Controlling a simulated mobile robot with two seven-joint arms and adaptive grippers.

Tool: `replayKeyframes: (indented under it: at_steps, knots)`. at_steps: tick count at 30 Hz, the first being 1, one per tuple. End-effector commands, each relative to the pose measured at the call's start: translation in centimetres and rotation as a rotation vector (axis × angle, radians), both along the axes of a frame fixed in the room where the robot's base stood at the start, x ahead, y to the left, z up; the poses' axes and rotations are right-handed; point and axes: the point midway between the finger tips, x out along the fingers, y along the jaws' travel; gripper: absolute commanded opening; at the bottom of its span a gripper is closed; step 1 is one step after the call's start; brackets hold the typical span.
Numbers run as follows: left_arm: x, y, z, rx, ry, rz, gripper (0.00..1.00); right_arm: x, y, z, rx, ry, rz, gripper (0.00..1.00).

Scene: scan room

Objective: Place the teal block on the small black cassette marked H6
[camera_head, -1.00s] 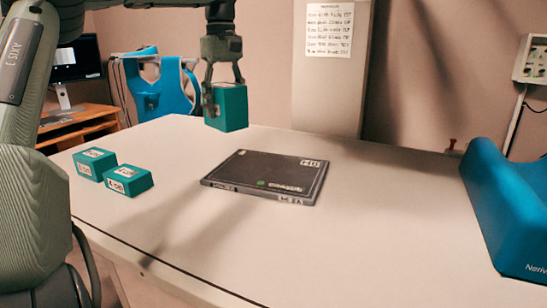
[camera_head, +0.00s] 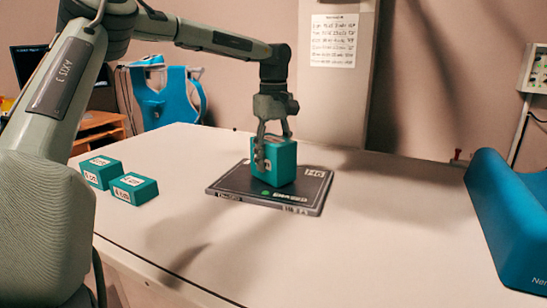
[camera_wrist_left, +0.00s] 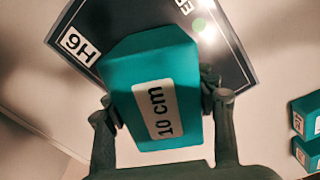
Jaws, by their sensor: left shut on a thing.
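The teal block (camera_head: 277,165) is held upright in my left gripper (camera_head: 268,150), over the black cassette (camera_head: 232,183). In the head view its lower edge appears at the cassette's surface; I cannot tell for certain whether it touches. The cassette is a flat dark plate marked H6 lying on the white table. In the left wrist view the block (camera_wrist_left: 155,65) shows a "10 cm" label between the two fingers, with the cassette (camera_wrist_left: 235,62) behind it. The block hides the middle of the cassette. My right gripper is not in view.
Two other teal blocks (camera_head: 100,170) (camera_head: 136,188) lie on the white table (camera_head: 330,260) to the left of the cassette. A blue curved cradle (camera_head: 507,220) stands at the right. The table in front of the cassette is clear.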

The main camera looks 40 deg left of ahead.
Motion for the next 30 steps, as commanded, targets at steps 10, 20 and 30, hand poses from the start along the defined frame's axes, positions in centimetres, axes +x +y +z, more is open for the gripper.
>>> replayKeyframes:
  at_steps: [10,20,30]
  knots:
    - [0.08,-0.03,-0.30,0.000,-0.004,-0.001,0.00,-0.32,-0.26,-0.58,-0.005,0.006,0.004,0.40]
    - [0.00,0.00,-0.54,0.000,-0.001,-0.001,0.77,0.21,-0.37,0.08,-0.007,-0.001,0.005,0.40]
    - [0.09,0.01,0.28,0.001,-0.004,0.000,0.77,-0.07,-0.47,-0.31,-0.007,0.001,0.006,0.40]
